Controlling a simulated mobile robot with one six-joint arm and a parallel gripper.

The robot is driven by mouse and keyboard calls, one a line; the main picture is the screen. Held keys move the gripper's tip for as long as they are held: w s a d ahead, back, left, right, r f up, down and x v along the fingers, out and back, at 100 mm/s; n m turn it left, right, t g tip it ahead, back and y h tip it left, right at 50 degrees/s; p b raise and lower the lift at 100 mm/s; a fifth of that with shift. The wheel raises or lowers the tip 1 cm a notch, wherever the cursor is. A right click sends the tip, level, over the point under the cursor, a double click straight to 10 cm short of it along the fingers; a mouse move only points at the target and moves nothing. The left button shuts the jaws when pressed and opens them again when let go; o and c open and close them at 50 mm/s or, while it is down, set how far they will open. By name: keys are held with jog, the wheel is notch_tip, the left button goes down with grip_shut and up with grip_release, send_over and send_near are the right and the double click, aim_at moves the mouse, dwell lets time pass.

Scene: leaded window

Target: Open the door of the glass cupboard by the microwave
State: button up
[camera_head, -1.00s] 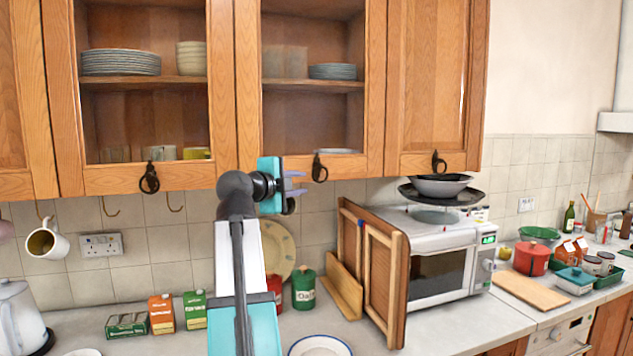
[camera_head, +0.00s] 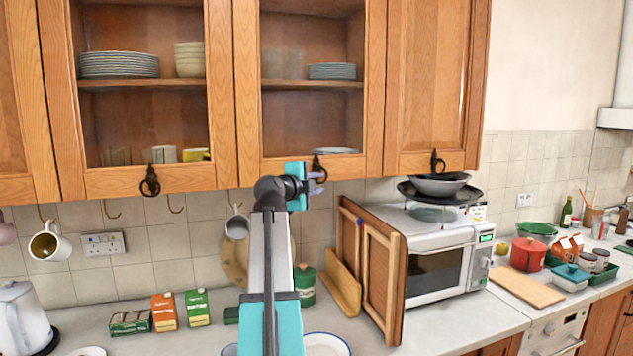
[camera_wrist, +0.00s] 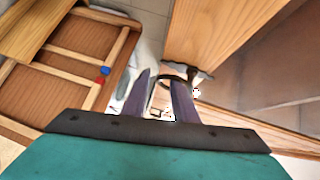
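The glass cupboard door (camera_head: 373,90) nearest the microwave has a wooden frame and appears shut, with plates behind its glass. Its dark ring handle (camera_head: 319,166) hangs on the bottom rail and is partly hidden by my gripper (camera_head: 317,182). In the wrist view my gripper (camera_wrist: 160,88) has its two purple fingers apart. The ring handle (camera_wrist: 185,77) shows just beyond the fingertips, closest to the right finger. I cannot tell whether they touch. The microwave (camera_head: 440,262) stands on the counter below, to the right.
Another glass door (camera_head: 222,90) with its own ring handle is to the left, and a solid wooden door (camera_head: 428,80) is to the right. A wooden rack (camera_head: 385,275) stands beside the microwave. Mugs hang on hooks under the cupboards, and cartons stand on the counter.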

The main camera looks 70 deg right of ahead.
grip_shut()
dwell(1.5)
